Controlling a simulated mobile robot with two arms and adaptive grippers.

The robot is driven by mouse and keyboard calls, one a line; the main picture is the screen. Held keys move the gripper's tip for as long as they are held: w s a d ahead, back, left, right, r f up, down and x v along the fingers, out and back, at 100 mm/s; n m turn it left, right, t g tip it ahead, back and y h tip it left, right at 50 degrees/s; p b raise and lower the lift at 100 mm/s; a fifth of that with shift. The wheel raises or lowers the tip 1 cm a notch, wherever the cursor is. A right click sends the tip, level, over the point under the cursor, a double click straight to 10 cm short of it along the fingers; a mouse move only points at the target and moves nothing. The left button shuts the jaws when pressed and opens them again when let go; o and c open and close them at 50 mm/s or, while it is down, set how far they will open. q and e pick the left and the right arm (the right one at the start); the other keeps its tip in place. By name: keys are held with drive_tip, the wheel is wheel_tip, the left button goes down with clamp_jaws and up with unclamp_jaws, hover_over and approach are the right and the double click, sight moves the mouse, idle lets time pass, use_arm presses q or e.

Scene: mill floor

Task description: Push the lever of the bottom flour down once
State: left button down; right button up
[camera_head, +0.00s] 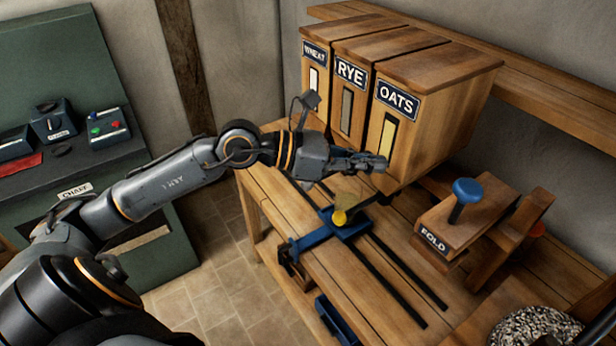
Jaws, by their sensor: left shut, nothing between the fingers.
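Three wooden flour bins stand side by side on the bench, labelled WHEAT (314,54), RYE (351,73) and OATS (398,101). OATS is the nearest and lowest in the picture. Each bin has a narrow upright window in its front. My left gripper (381,162) is shut and empty, fingers pointing right, in front of the lower part of the OATS bin. It hides that area, and I cannot make out a lever there or tell whether the fingers touch anything. My right gripper is not in view.
Below the gripper, a blue carriage (345,229) with a yellow knob (339,217) sits on dark rails (393,287) along the wooden bench. A FOLD block (432,239) with a blue knob (467,190) stands at right. A green CHAFF cabinet (75,190) stands at left.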

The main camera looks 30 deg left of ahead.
use_arm(q)
drive_tip(key=w+a+f+m+y, duration=0.1)
drive_tip(key=w+a+m+y, duration=0.1)
drive_tip(key=a+y, duration=0.7)
drive_tip(key=a, duration=0.6)
drive_tip(key=shift+f+m+g, duration=0.15)
drive_tip(key=shift+m+g, duration=0.15)
drive_tip(key=shift+m, duration=0.1)
drive_tip(key=shift+w+a+f, duration=0.1)
drive_tip(key=shift+w, duration=0.05)
wheel_tip(320, 180, down, 7)
drive_tip(key=b, duration=0.4)
drive_tip(key=shift+f, duration=0.15)
drive_tip(key=shift+f+b, duration=0.7)
drive_tip(key=shift+b, duration=0.15)
drive_tip(key=shift+f+b, duration=0.4)
drive_tip(key=shift+b, duration=0.35)
